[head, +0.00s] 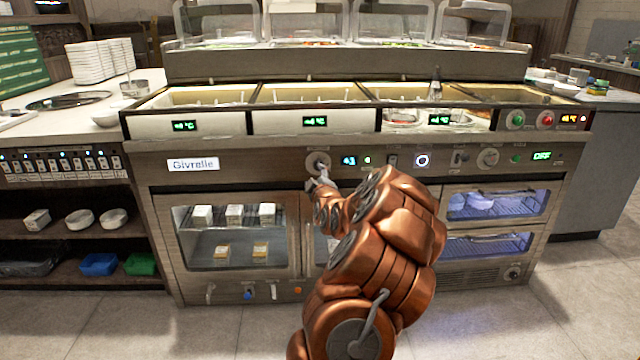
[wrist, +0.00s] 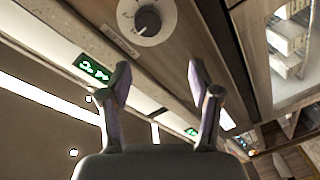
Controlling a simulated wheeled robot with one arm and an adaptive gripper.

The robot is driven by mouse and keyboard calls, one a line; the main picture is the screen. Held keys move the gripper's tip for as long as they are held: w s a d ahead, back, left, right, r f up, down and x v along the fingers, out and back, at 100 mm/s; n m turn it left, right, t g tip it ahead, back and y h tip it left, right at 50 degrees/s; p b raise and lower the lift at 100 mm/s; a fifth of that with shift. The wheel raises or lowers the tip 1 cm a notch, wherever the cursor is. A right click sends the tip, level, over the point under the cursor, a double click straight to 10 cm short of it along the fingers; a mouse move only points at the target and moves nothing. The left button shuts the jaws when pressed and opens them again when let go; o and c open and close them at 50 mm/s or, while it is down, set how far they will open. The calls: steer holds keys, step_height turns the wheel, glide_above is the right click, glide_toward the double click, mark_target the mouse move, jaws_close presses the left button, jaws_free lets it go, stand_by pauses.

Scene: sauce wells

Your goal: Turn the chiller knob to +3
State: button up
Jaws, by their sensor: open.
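The chiller knob (head: 318,160) is a dark knob on a round pale dial, in the middle of the steel front panel. It also shows in the wrist view (wrist: 148,20), near the top edge. Its dial marks are too small to read. A small blue display (head: 349,160) sits just right of the knob; its digits are not clear. My gripper (head: 321,180) is in front of the panel, close to the knob and partly covering its lower edge. In the wrist view my gripper (wrist: 159,75) is open, with nothing between its fingers. The knob lies beyond the fingertips, apart from them.
Right of the knob are a switch (head: 392,160), a lit round button (head: 423,160) and a larger knob (head: 488,158). Food wells (head: 315,120) with green displays jut out above the panel. Glass doors (head: 235,240) are below. The tiled floor in front is free.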

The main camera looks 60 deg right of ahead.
steer(key=w+d+b, duration=0.2)
steer(key=w+d, duration=0.1)
steer(key=d, duration=0.4)
steer(key=shift+w+d+f+h, duration=0.25)
steer(key=shift+w+f+h, duration=0.1)
steer(key=shift+f+h, duration=0.05)
stand_by(0.4)
steer(key=c, duration=1.1)
steer(key=shift+c, duration=0.2)
